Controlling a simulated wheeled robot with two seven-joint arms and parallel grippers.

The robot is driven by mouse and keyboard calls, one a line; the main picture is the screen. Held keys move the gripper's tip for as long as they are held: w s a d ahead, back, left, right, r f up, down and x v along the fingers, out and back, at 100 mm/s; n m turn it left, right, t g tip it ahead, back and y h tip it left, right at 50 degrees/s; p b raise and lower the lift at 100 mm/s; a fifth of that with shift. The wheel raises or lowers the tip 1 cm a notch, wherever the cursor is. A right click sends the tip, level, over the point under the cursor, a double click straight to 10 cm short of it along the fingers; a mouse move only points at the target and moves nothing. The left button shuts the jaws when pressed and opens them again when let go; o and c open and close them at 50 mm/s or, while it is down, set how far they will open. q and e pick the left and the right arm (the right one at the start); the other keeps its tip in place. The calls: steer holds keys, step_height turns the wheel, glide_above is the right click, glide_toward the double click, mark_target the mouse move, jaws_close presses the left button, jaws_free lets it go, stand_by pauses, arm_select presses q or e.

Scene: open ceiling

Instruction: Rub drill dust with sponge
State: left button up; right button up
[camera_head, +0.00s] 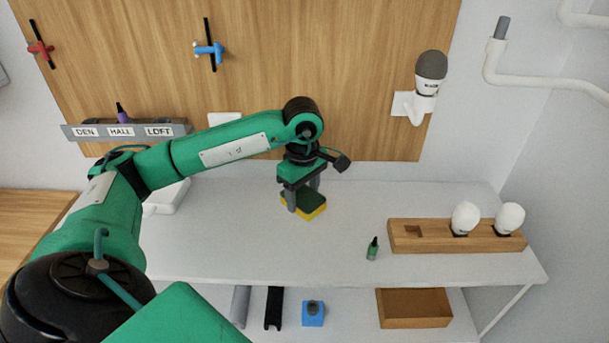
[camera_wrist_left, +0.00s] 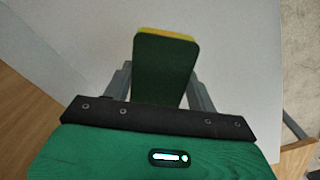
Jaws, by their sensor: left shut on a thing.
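The sponge (camera_head: 314,208) is a small block with a dark green top and a yellow lower layer. My left gripper (camera_head: 304,200) is shut on the sponge over the middle of the white table (camera_head: 215,235). In the left wrist view the sponge (camera_wrist_left: 163,65) sits between the two grey fingers of my left gripper (camera_wrist_left: 160,85), its green face toward the camera and yellow showing at the far edge. I cannot tell whether the sponge touches the table. No drill dust can be made out. My right gripper is not in view.
A wooden holder (camera_head: 435,241) with two white bulbs stands at the right, with a small green bottle (camera_head: 372,250) beside it. A wooden box (camera_head: 413,307) and blue block (camera_head: 313,313) lie below.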

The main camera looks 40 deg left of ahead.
arm_select(q)
steer(key=shift+r, duration=0.5)
steer(key=shift+w+a+r+p, duration=0.15)
steer(key=shift+r+p, duration=0.15)
steer(key=shift+p, duration=0.05)
steer(key=shift+r+p, duration=0.5)
steer(key=shift+r, duration=0.7)
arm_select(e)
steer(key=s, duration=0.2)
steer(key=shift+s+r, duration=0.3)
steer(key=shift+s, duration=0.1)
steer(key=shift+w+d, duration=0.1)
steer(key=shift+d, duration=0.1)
